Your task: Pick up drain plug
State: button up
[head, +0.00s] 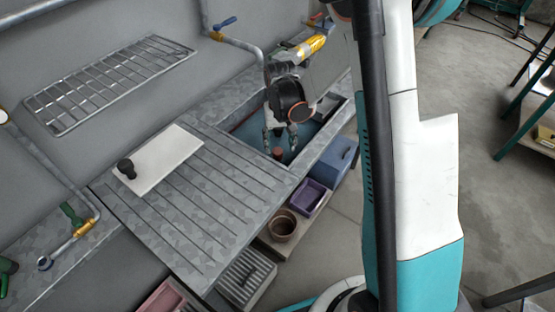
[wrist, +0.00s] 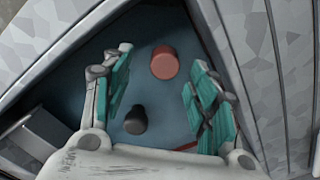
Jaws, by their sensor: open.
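My gripper (head: 280,149) is open and points down into the blue-floored sink basin (head: 310,135). In the wrist view its teal-padded fingers (wrist: 161,60) are spread apart with nothing gripped. A red cylinder (wrist: 165,62) appears between the fingertips in that view; its reddish top (head: 277,154) shows between the fingers in the head view. A black knob-shaped piece (wrist: 136,120) appears nearer the palm, by the left finger. I cannot tell for certain which of the two is the drain plug. Neither visibly touches a finger, and the depth gap is unclear.
The basin's metal walls and rim (wrist: 285,70) close in around the fingers. A ribbed drainboard (head: 205,205) adjoins the sink, with a white board (head: 165,158) and a black knobbed object (head: 125,168) on it. A faucet pipe (head: 240,45) stands behind.

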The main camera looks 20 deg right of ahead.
aim_at(277, 151)
jog(key=f, duration=0.1)
jog(key=f+b, duration=0.1)
jog(key=f, duration=0.1)
jog(key=f+b, duration=0.1)
jog(key=f, duration=0.1)
jog(key=shift+w+a+f, duration=0.1)
jog(key=shift+w+a, duration=0.05)
jog(key=shift+a, duration=0.15)
jog(key=c, duration=1.2)
